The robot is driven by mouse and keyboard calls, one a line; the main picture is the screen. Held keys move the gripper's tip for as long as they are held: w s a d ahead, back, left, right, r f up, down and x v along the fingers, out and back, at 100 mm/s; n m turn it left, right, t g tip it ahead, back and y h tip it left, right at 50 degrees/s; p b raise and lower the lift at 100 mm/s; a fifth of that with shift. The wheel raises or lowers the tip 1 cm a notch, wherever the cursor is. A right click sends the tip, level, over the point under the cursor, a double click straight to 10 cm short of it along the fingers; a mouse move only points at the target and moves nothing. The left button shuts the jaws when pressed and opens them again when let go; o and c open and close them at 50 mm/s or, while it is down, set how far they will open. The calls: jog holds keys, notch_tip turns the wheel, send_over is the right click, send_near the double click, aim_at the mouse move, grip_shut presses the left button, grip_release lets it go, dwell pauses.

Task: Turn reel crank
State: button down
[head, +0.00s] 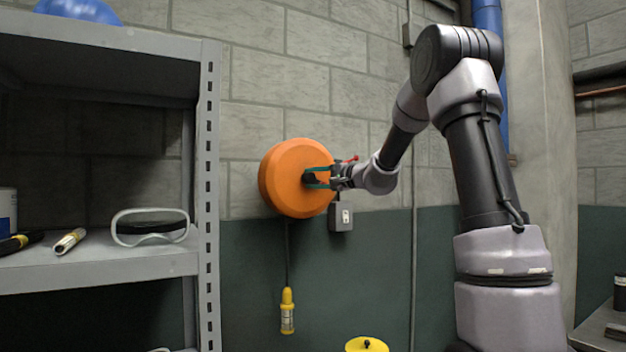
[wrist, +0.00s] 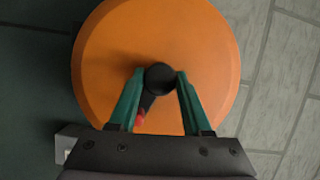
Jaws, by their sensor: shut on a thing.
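The round orange reel (head: 285,180) is mounted on the wall in the middle of the head view, and its face fills much of the wrist view (wrist: 212,55). The crank's black knob (wrist: 160,78) stands out near the reel's middle, with a dark crank arm (wrist: 147,104) running down from it. My gripper (head: 309,178) reaches the reel from the right. Its teal fingers are shut on the knob, one on each side. A small red part (wrist: 140,119) shows below the knob, partly hidden by the left finger.
A grey metal shelf (head: 208,200) stands left of the reel, holding goggles (head: 150,238). A yellow hand lamp (head: 287,311) hangs on a cord below the reel. A grey outlet box (head: 341,217) is on the wall just below my gripper. A yellow round top (head: 366,344) shows at the bottom edge.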

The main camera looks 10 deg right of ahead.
jog(key=m, duration=0.2)
jog(key=m+t, duration=0.1)
jog(key=m, duration=0.1)
jog(key=shift+f+t+y, duration=0.2)
jog(key=shift+t+y, duration=0.1)
jog(key=shift+m+t, duration=0.6)
jog(key=shift+m, duration=1.2)
jog(key=shift+c, duration=1.7)
grip_release()
jog(key=shift+s, duration=0.1)
jog(key=v, duration=1)
jog(key=shift+s+d+f, duration=0.15)
jog(key=shift+s+f, duration=0.1)
